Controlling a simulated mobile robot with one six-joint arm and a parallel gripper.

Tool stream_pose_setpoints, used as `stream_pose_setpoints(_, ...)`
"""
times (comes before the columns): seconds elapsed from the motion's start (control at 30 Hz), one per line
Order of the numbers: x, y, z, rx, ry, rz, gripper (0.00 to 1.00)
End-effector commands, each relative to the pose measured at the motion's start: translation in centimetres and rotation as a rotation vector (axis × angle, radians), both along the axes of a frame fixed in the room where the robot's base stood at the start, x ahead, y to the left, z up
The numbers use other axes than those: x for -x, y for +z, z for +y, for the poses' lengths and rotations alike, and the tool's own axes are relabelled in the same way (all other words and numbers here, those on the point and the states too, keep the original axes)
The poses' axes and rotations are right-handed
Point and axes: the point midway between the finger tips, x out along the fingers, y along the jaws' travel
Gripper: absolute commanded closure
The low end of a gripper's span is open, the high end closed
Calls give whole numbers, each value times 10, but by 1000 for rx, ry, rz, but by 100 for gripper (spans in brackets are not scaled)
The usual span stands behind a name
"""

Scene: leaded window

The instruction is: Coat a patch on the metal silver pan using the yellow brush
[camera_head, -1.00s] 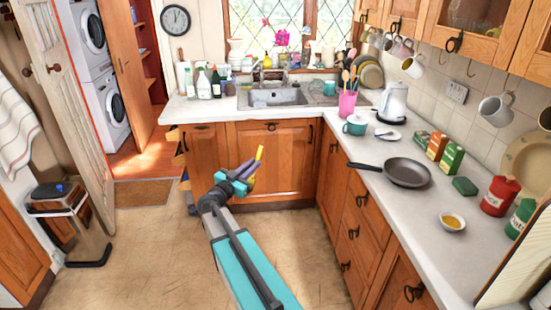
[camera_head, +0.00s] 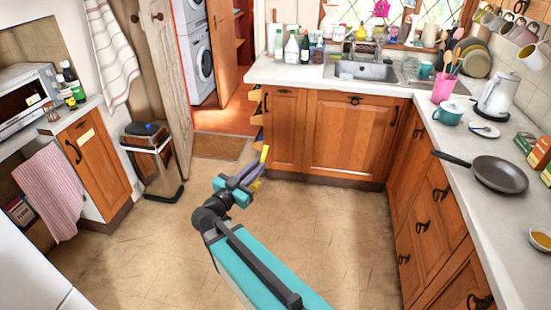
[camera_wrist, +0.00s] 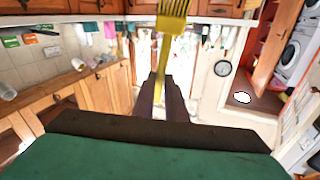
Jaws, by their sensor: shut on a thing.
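My gripper (camera_head: 249,184) is shut on the yellow brush (camera_head: 264,155), held in the air over the open floor, left of the right-hand counter. In the wrist view the brush (camera_wrist: 173,25) points away from the fingers (camera_wrist: 168,98), with its wide bristle end at the top edge. The silver-grey pan (camera_head: 499,174) lies on the right-hand counter with its dark handle pointing left. The brush is well apart from the pan. A small white bowl (camera_head: 541,238) with yellow-brown contents stands in front of the pan, cut by the right edge.
The counter (camera_head: 478,218) has cupboards below it. A teal pot (camera_head: 448,113), a pink utensil holder (camera_head: 443,88) and a white kettle (camera_head: 497,92) stand beyond the pan. A bin (camera_head: 152,160) and an oven (camera_head: 30,97) are at left. The middle floor (camera_head: 160,245) is clear.

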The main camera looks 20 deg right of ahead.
Motion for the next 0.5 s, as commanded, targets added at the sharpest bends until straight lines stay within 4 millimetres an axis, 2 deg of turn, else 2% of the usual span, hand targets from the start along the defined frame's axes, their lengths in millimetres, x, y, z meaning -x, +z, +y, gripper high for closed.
stream_pose_setpoints(0.03, 7, -2, 13, 1, 16, 1, 100)
stream_pose_setpoints(0.1, 13, -4, 26, 2, 30, 0, 100)
stream_pose_setpoints(0.2, 19, -5, 40, 4, 46, 1, 100)
stream_pose_setpoints(0.33, 23, -5, 49, 5, 55, 0, 100)
stream_pose_setpoints(0.5, 24, -5, 51, 5, 57, 0, 100)
